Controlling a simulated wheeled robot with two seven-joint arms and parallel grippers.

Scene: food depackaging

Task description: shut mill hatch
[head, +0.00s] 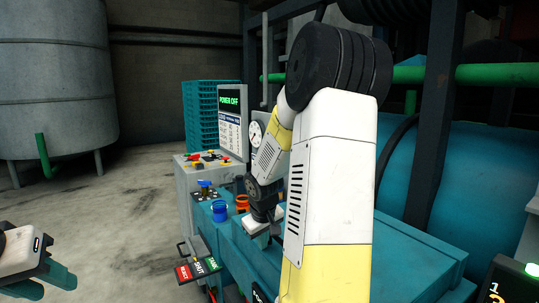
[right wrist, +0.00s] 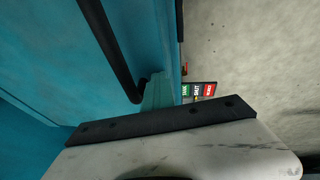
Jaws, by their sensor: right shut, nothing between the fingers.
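The mill is a teal machine (head: 235,262) in the middle of the head view, and my right arm hides much of its top. A broad teal panel (right wrist: 60,60) with a black bar handle (right wrist: 113,50) fills the left of the right wrist view. I cannot tell for sure whether this panel is the hatch. My right gripper (right wrist: 160,90) is shut and empty, with its teal fingertips beside the handle's lower end; contact is unclear. In the head view it is low over the mill (head: 262,230). My left gripper (head: 38,282) has its fingers apart and empty at the lower left, away from the mill.
A grey control cabinet (head: 187,190) with a "POWER OFF" screen (head: 230,99) stands behind. A blue cup-like part (head: 219,211) is near. Open concrete floor (head: 110,225) lies left.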

